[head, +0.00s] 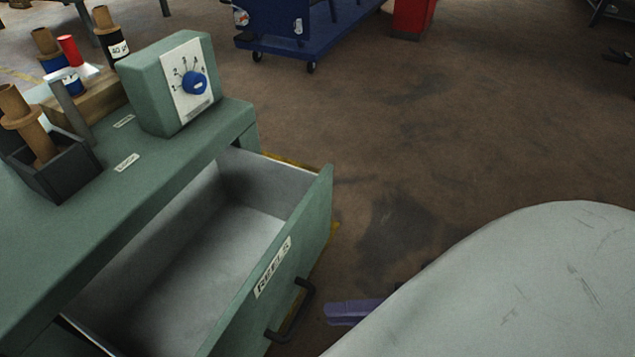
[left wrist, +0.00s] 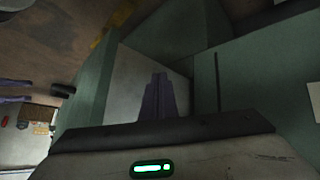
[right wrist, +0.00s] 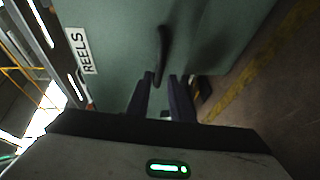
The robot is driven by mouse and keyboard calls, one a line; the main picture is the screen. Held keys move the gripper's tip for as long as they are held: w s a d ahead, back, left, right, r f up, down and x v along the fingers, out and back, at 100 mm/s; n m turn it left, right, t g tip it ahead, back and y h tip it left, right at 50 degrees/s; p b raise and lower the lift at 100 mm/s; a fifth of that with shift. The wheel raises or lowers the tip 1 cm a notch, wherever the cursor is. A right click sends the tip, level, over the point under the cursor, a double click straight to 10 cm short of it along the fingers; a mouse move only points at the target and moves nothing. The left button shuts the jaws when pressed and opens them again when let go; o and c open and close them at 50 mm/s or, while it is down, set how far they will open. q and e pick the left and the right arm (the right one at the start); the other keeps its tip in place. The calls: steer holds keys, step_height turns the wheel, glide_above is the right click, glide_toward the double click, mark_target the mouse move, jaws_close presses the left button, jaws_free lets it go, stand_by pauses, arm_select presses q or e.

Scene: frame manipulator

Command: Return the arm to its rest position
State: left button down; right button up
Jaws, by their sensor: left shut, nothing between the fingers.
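My right gripper (head: 352,312) shows in the head view as purple fingers, mostly hidden behind my arm. It is just right of the dark handle (head: 291,312) of the open drawer (head: 262,300), with a small gap. In the right wrist view my right gripper (right wrist: 160,88) has its two fingers apart, with the handle (right wrist: 162,55) just ahead of the tips. I cannot tell there whether they touch it. My left gripper (left wrist: 157,85) shows in the left wrist view with its fingers together and empty, in front of green and pale surfaces. It is outside the head view.
The green bench (head: 180,150) carries a control box with a blue dial (head: 195,83), a black bin (head: 57,170) and several spools. The drawer, labelled REELS, stands open and looks empty. A blue cart (head: 285,30) and a red bin (head: 412,18) stand farther back. The brown floor between is clear.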

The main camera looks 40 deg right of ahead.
steer(key=shift+v, duration=1)
